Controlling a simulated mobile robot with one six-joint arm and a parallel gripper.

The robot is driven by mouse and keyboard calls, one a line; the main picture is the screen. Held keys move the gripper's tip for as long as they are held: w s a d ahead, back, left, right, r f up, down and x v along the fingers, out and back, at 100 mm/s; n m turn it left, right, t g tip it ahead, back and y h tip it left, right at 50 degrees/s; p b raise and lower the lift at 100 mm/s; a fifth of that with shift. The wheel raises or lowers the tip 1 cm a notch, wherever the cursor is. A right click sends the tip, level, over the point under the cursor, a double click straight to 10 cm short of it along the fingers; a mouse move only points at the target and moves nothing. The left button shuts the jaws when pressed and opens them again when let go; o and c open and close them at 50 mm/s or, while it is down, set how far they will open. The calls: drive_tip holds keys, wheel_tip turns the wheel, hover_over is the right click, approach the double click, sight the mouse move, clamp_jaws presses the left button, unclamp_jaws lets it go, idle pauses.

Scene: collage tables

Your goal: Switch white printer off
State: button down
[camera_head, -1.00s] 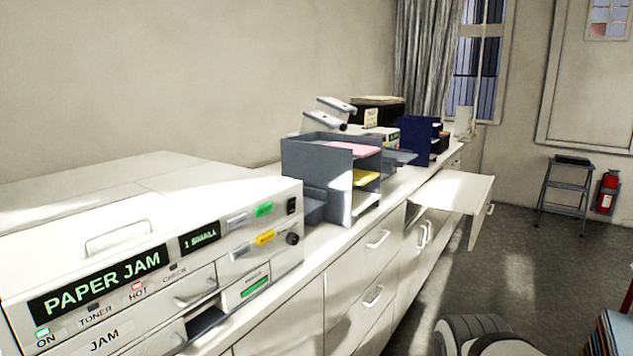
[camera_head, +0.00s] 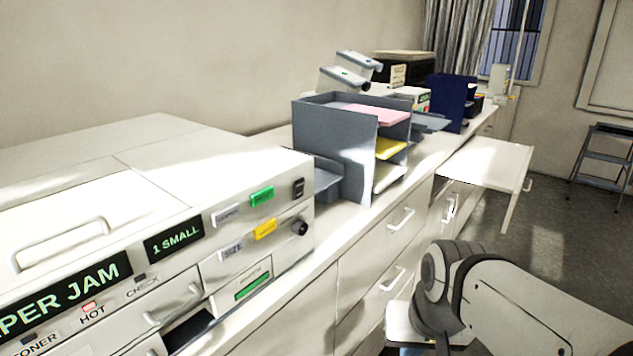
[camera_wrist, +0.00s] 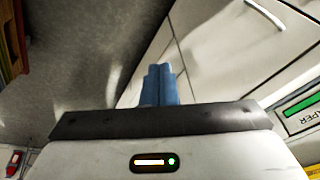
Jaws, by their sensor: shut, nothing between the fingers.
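The white printer (camera_head: 130,180) stands on the counter at the left in the head view. Its front shows a "PER JAM" display, a "1 SMALL" display and a lit red HOT light (camera_head: 89,306). A black rocker switch (camera_head: 298,188) sits at the upper right of its front, above a black knob (camera_head: 299,228). My gripper is apart from the switch.
A grey tray stack (camera_head: 335,150) with coloured paper stands right of the printer. White drawers (camera_head: 385,245) line the counter front, and a white leaf (camera_head: 487,160) juts out farther along. A step stool (camera_head: 605,160) stands at the far right. Floor between is open.

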drive_tip(key=w+a+r+m+t+y, duration=0.1)
drive_tip(key=w+a+r+m+y, duration=0.2)
drive_tip(key=w+r, duration=0.5)
drive_tip(key=w+a+r+m+t+y+p, duration=0.1)
drive_tip(key=w+a+r+m+t+y, duration=0.1)
drive_tip(key=w+r, duration=0.6)
wheel_tip(320, 180, up, 6)
drive_tip(key=a+m+y, duration=0.1)
drive_tip(key=y, duration=0.1)
drive_tip(key=shift+w+a+m+t+y, duration=0.3)
drive_tip(key=shift+a+m, duration=0.05)
drive_tip(key=shift+m, duration=0.05)
drive_tip(key=p, duration=0.3)
approach(298, 191)
drive_tip(key=shift+x, duration=2.85)
drive_tip(key=shift+r, duration=0.1)
